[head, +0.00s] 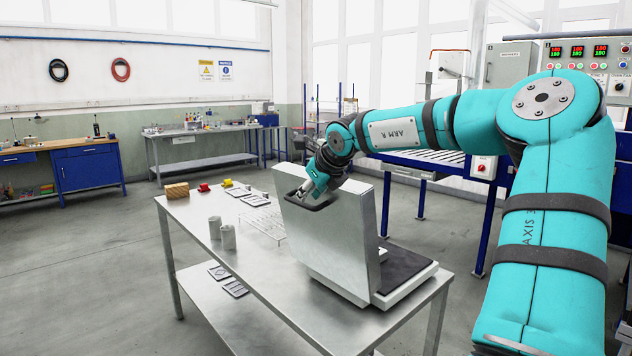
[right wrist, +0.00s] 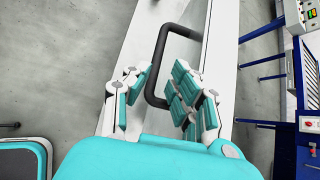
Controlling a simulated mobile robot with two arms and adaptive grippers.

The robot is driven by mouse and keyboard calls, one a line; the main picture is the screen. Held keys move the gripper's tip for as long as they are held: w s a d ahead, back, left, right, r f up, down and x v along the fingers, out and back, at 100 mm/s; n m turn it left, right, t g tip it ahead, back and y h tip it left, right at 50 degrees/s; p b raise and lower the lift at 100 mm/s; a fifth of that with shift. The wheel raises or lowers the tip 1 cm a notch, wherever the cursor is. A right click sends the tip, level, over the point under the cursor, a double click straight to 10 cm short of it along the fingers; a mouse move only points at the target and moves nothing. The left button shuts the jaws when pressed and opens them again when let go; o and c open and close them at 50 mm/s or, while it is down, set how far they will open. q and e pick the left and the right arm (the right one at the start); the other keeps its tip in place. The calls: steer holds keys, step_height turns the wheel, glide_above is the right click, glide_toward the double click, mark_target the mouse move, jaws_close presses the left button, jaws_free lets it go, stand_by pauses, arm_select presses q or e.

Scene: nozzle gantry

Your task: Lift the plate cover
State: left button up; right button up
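The plate cover (head: 330,245) is a silver-grey panel standing upright at the back edge of a low base with a dark plate (head: 405,265), on the metal table. My right gripper (head: 306,190) is at the cover's top edge, beside its dark handle. In the right wrist view the black handle (right wrist: 154,75) reaches between the spread fingers of my right gripper (right wrist: 158,95). My left gripper is in neither view.
The metal table (head: 200,245) also holds two grey cups (head: 228,237), a clear rack (head: 262,225), a wooden block (head: 177,191) and small red and yellow parts. A blue-framed roller conveyor (head: 430,160) stands behind. The floor at left is clear.

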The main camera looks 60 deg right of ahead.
steer(key=v, duration=0.6)
stand_by(0.4)
